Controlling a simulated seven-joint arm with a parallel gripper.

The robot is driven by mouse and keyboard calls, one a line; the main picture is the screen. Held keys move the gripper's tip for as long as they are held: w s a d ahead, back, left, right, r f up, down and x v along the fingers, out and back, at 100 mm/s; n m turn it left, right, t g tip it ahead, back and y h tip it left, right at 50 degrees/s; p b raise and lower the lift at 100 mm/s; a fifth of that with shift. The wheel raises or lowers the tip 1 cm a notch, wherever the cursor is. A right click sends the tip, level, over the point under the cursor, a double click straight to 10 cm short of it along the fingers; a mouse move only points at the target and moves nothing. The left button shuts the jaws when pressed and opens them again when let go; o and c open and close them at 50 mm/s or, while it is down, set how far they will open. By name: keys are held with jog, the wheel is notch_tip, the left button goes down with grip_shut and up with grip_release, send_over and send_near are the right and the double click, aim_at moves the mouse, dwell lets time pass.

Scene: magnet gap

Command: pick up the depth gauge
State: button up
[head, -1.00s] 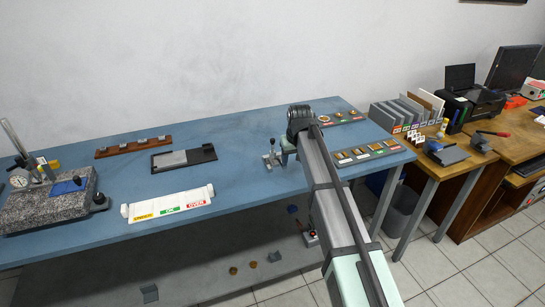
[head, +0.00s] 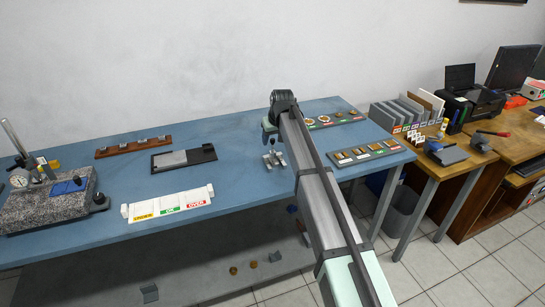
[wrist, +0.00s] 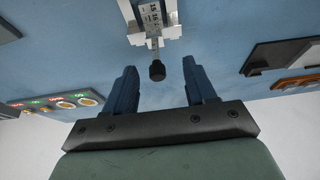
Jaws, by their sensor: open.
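The depth gauge (wrist: 152,18) shows in the wrist view as a pale body with a marked scale and a rod ending in a black knob. In the head view its silver lower part (head: 275,159) stands on the blue bench; its top is hidden by my gripper (head: 269,138). In the wrist view my gripper (wrist: 159,69) is open. The black knob appears between its two blue fingertips, with clear space on both sides. I cannot tell the height between the fingertips and the knob.
On the blue bench (head: 240,185), a white sorting tray (head: 170,203) marked UNDER, OK and OVER stands to the left. A dark plate (head: 184,158) and a brown rack (head: 133,146) lie behind. Two grey trays of small parts (head: 363,153) are on the right.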

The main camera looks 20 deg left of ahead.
aim_at(272, 144)
jog(key=shift+w+x, duration=0.2)
jog(key=shift+x, duration=2.85)
jog(key=shift+d, duration=0.1)
jog(key=shift+c, duration=0.3)
grip_shut()
